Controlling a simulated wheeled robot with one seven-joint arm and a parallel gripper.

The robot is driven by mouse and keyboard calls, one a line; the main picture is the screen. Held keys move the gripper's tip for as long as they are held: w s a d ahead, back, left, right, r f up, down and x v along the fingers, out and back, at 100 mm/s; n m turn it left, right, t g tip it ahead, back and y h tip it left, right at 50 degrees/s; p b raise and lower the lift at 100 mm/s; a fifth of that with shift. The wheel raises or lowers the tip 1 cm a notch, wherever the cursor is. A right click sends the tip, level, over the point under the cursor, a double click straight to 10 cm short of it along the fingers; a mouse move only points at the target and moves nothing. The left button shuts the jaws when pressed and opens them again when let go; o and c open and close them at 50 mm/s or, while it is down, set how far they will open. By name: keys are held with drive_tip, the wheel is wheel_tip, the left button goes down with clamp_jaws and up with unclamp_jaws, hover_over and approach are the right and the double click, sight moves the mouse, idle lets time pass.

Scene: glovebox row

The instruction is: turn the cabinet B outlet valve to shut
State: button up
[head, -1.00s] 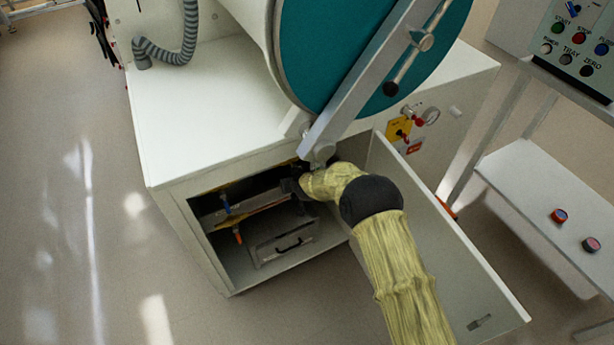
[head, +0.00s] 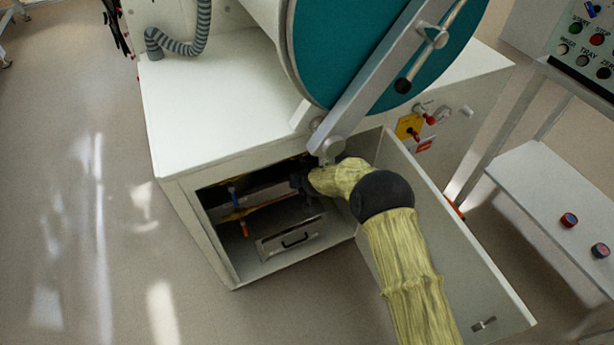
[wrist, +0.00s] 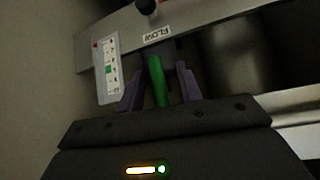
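My gripper (wrist: 160,88) is inside the open cabinet (head: 207,262) under the glovebox. In the wrist view its two purple fingers stand on either side of a green handle (wrist: 158,82), with a narrow gap showing on each side, so it looks open around the handle. The green handle points along the fingers, below a plate marked FLOW (wrist: 156,35). I cannot read any label naming it the outlet valve or cabinet B. In the head view my gripper (head: 300,180) is dark and partly hidden by the cabinet top, and the green handle is hidden.
A blue handle (head: 232,192) and an orange handle (head: 244,229) hang left of my gripper. A grey case (head: 292,240) sits on the cabinet floor. The open door (head: 470,262) stands right of my arm. A black knob (wrist: 147,6) and a marked strip (wrist: 107,68) are near the green handle.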

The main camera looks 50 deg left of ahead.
drive_tip(key=p+v, duration=0.1)
drive_tip(key=v, duration=1.6)
drive_tip(key=shift+p, duration=0.3)
drive_tip(key=shift+w, duration=0.1)
